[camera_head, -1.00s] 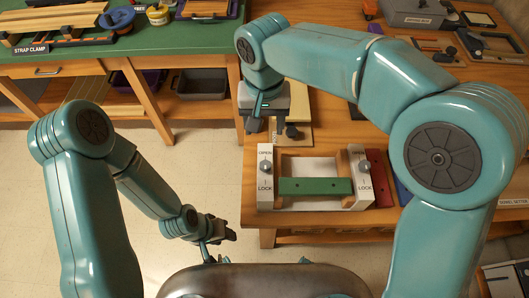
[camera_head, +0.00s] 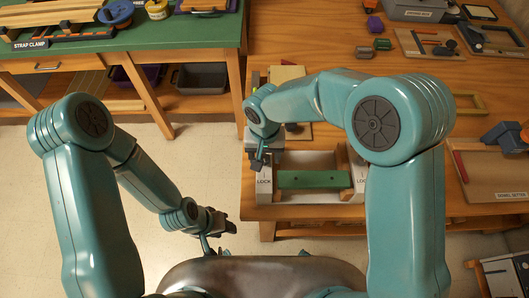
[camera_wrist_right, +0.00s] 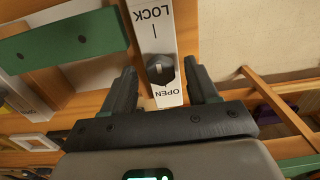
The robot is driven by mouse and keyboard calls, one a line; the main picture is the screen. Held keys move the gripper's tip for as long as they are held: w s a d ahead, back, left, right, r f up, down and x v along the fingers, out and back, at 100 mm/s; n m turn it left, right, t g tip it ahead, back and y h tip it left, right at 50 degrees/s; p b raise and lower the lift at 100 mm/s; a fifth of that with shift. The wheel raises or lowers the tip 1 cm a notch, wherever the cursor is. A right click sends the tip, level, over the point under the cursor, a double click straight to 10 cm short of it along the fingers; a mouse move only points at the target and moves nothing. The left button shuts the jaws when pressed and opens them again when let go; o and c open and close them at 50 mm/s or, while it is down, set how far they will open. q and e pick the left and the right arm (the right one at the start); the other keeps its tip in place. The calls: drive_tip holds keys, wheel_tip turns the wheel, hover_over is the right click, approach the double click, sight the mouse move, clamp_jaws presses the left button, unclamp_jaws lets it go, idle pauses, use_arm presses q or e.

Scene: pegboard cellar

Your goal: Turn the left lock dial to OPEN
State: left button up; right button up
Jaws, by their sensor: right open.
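The left lock's white plate (camera_head: 264,187) stands at the left end of the wooden frame in the head view, with LOCK readable at its near end. My right gripper (camera_head: 257,162) is over it and hides the dial and the OPEN word there. In the right wrist view the dark dial (camera_wrist_right: 160,70) sits on the plate (camera_wrist_right: 148,22), close to OPEN and farther from LOCK. My open right gripper (camera_wrist_right: 163,88) has one finger on each side of the dial, apparently not touching it. I cannot tell where the dial points. My left gripper (camera_head: 222,228) hangs low, away from the bench.
A green bar (camera_head: 306,180) spans the frame between the two lock plates; the right plate (camera_head: 360,174) is partly behind my right arm. A strap clamp board (camera_head: 60,35) lies on the green bench at back left. A tray (camera_head: 500,175) with a red strip lies right.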

drive_tip(key=shift+s+a+r, duration=0.1)
drive_tip(key=shift+s, duration=0.1)
drive_tip(key=shift+w, duration=0.2)
drive_tip(key=c, duration=0.9)
drive_tip(key=shift+c, duration=0.7)
